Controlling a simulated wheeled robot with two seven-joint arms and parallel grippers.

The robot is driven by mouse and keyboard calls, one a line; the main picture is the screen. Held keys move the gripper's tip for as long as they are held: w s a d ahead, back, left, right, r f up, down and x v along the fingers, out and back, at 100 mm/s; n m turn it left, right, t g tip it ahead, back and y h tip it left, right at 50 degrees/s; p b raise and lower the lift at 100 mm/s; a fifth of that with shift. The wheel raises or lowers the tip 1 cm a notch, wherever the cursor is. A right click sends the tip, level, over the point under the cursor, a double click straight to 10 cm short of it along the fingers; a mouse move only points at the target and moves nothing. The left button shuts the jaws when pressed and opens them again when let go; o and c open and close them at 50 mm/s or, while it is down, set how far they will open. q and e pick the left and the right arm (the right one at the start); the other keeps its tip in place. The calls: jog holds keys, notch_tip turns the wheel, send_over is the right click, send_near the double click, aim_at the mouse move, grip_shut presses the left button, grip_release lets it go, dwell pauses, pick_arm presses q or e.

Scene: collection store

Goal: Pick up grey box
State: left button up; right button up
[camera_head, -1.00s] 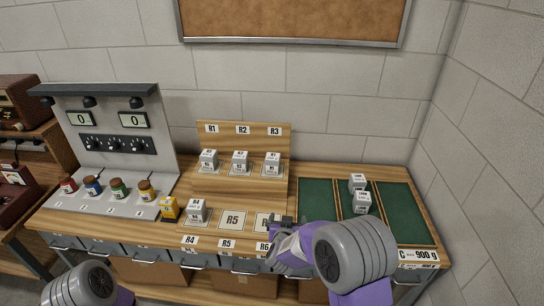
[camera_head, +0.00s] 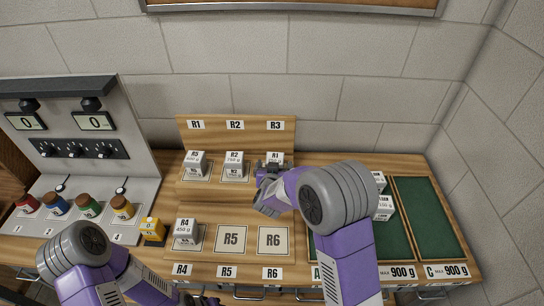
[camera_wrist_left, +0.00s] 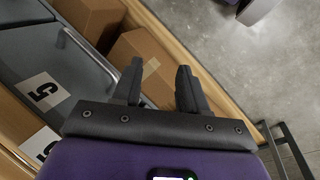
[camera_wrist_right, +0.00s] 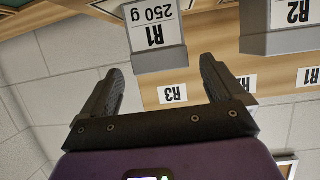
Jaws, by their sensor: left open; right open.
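Several small grey boxes with white labels stand on the wooden rack. The box labelled R1 (camera_head: 275,157) is at slot R3, partly hidden by my right gripper (camera_head: 270,168). In the right wrist view this box (camera_wrist_right: 160,58), marked 250 g, sits just beyond the open, empty fingers (camera_wrist_right: 160,68). A box labelled R2 (camera_head: 234,165) and another box (camera_head: 195,164) stand left of it. The box labelled R4 (camera_head: 186,234) stands on the lower level. My left gripper (camera_wrist_left: 158,80) is open and empty, low at the table's front edge.
Slots R5 (camera_head: 231,239) and R6 (camera_head: 273,240) are empty. Green trays (camera_head: 425,205) at the right hold stacked grey boxes (camera_head: 385,207), partly behind my right arm. A yellow block (camera_head: 152,229) and colored jars (camera_head: 88,206) stand left. Cardboard boxes (camera_wrist_left: 150,65) sit below.

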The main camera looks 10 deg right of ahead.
aim_at(275, 158)
jog(key=x, duration=0.7)
jog(key=shift+a+r, duration=0.1)
jog(key=shift+r, duration=0.1)
jog(key=c, duration=1.2)
